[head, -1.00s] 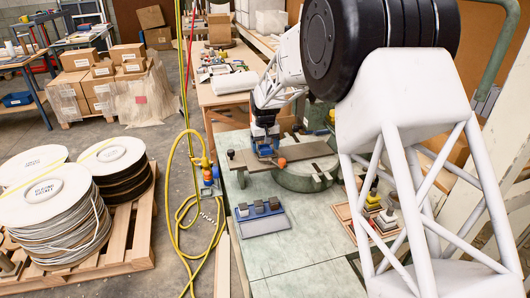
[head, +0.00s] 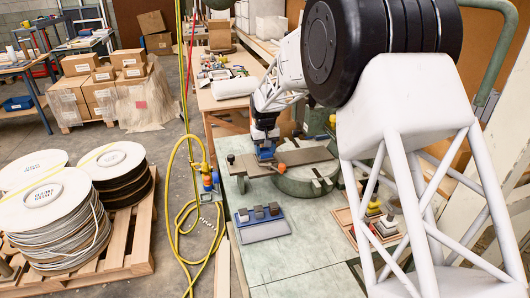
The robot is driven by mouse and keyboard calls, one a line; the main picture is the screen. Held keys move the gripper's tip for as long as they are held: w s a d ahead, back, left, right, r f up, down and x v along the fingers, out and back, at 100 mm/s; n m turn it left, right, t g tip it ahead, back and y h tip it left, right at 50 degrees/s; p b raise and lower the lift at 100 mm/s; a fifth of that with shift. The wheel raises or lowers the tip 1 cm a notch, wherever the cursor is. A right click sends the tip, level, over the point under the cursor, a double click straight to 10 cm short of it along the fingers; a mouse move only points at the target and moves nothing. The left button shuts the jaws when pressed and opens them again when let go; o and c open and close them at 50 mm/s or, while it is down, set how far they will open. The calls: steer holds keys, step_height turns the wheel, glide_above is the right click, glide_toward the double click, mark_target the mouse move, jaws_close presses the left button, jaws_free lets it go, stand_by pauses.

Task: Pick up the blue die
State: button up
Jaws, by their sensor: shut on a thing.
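My gripper (head: 265,148) points down over the left part of the flat grey-brown bar (head: 304,157) of the press. It is shut on a small blue block, which I take to be the blue die (head: 266,153). The die is small in this view and partly covered by the jaws. I cannot tell whether it still touches the bar below it.
A blue tray (head: 264,232) with several dark blocks stands on the green bench top (head: 300,255). An orange knob (head: 282,167) sits close right of the gripper. The round green press base (head: 306,184) lies under the bar. A wooden tray (head: 345,218) is at the right.

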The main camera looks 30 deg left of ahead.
mark_target(267, 154)
step_height(267, 154, up, 9)
steer(key=shift+r, duration=0.15)
stand_by(0.4)
stand_by(0.4)
stand_by(0.3)
steer(key=s+d+r+n, duration=0.1)
steer(key=s+d+r, duration=0.45)
steer(key=d, duration=0.35)
steer(key=s+d+r+n, duration=0.2)
steer(key=s+d+r, duration=0.35)
steer(key=d, duration=0.35)
steer(key=w+d+f+m, duration=0.1)
steer(key=w+d+f, duration=0.3)
steer(key=d+f, duration=0.4)
steer(key=w+d+f+m, duration=0.2)
steer(key=w+d+f, duration=0.3)
steer(key=f, duration=0.9)
steer(key=d, duration=0.3)
steer(key=shift+d+f, duration=0.3)
steer(key=shift+f, duration=0.1)
steer(key=shift+f, duration=3.1)
